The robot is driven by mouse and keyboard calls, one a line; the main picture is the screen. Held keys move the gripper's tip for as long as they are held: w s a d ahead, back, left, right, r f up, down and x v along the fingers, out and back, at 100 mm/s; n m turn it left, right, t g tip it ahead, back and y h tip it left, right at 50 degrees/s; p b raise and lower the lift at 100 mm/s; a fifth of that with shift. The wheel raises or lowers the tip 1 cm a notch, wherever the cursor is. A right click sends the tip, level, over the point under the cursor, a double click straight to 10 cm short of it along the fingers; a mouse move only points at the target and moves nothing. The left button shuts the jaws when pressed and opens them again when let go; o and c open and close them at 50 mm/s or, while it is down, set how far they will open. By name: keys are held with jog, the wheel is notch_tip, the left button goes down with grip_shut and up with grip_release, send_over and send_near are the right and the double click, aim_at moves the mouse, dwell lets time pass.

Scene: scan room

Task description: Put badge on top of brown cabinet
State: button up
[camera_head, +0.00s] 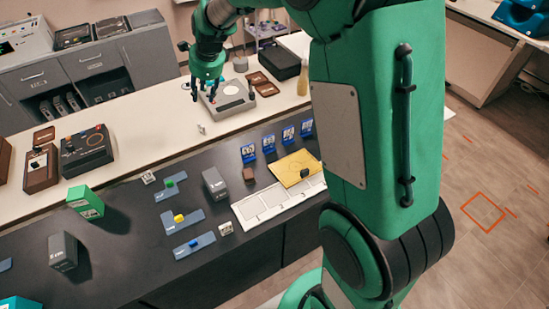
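My gripper (204,88) hangs from the green arm above the white counter, by the left edge of a grey device with a pale disc. Its dark fingers are too small to show whether they are open or shut, and I see nothing clearly held. Several small blue cards with pictures (268,145) stand in a row on the dark counter; they look like badges, but I cannot tell which is the task's badge. I cannot make out a brown cabinet for certain; a brown box-like unit (41,168) stands at the left on the white counter.
The grey device (229,98) sits under my gripper. The dark counter (130,240) holds blue-grey plates with coloured blocks, a green box (85,202), dark grey boxes (215,184) and a yellow board (295,168). Grey cabinets (95,62) stand behind. The floor at right is mostly clear.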

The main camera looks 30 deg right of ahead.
jog(key=s+r+n, duration=0.5)
jog(key=s+r, duration=0.1)
jog(key=s, duration=0.5)
jog(key=s+r+n, duration=0.6)
jog(key=s, duration=0.6)
jog(key=s+d+f+n+t+h, duration=0.1)
jog(key=s+n, duration=0.9)
jog(key=s, duration=1.1)
jog(key=shift+s+d+f, duration=0.2)
jog(key=shift+s+f, duration=0.1)
jog(key=shift+s, duration=0.1)
